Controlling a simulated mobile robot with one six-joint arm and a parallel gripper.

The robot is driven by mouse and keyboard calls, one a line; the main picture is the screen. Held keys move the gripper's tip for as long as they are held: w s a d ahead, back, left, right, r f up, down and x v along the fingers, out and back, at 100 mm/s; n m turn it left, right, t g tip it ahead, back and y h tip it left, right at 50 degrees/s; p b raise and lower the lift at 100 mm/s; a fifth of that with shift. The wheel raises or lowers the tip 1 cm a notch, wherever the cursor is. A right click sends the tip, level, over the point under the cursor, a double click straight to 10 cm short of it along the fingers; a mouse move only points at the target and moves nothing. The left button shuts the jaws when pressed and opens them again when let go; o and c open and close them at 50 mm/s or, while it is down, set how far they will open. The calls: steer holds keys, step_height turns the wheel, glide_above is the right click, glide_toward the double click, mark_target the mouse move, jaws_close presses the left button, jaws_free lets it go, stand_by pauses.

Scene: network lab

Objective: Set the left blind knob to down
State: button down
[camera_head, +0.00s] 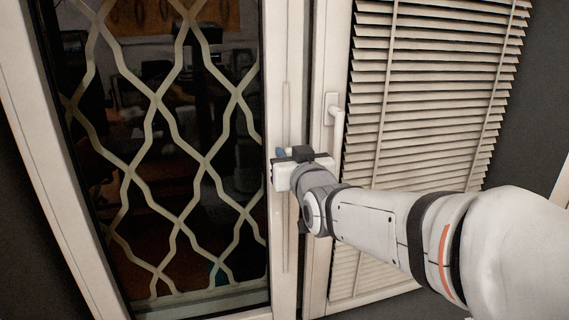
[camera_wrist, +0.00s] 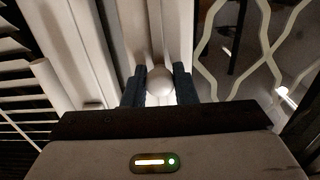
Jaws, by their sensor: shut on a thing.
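The blind knob (camera_wrist: 160,80) is a small, pale rounded knob on the white window frame, seen in the wrist view. The two dark fingers of my gripper (camera_wrist: 160,88) stand on either side of it and are shut on it. In the head view my gripper (camera_head: 282,155) is at the white frame post between the lattice window and the blind, and the knob is hidden there by my gripper and wrist. I cannot tell which way the knob is set.
A slatted blind (camera_head: 430,90) hangs over the right window. A white window handle (camera_head: 334,108) is on the frame close to the right of my gripper. A window with a wavy lattice (camera_head: 207,160) is on the left.

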mark_target(285, 263)
step_height(285, 263, down, 33)
steer(key=b, duration=3.1)
steer(key=shift+f+b, duration=0.1)
steer(key=shift+b, duration=0.3)
steer(key=shift+f, duration=0.15)
steer(key=c, duration=1.5)
jaws_free()
steer(key=o, duration=0.3)
